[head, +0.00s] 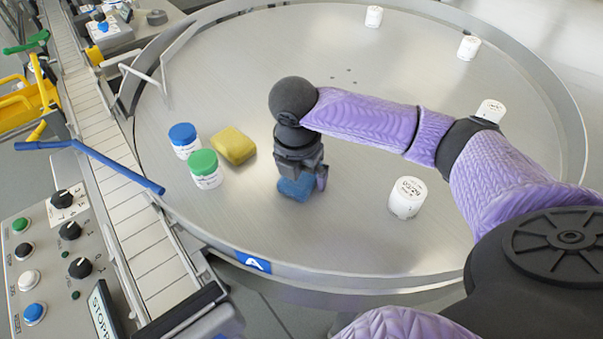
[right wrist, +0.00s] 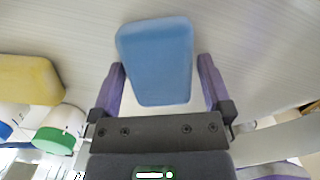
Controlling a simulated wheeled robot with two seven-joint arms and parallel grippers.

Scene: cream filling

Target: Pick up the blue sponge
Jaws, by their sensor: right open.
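The blue sponge (head: 296,188) lies on the round metal table, partly hidden in the head view by my right gripper (head: 302,178). In the right wrist view the blue sponge (right wrist: 156,60) sits between and beyond the two purple fingers of my right gripper (right wrist: 162,85). The fingers stand apart on either side of it, with a gap at each side. My right gripper is open and points down at the sponge. My left gripper is not in view.
A yellow sponge (head: 234,146), a blue-lidded jar (head: 184,140) and a green-lidded jar (head: 205,168) stand left of my gripper. A white jar (head: 407,197) stands to the right. A raised rim edges the table; a conveyor (head: 120,180) runs along the left.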

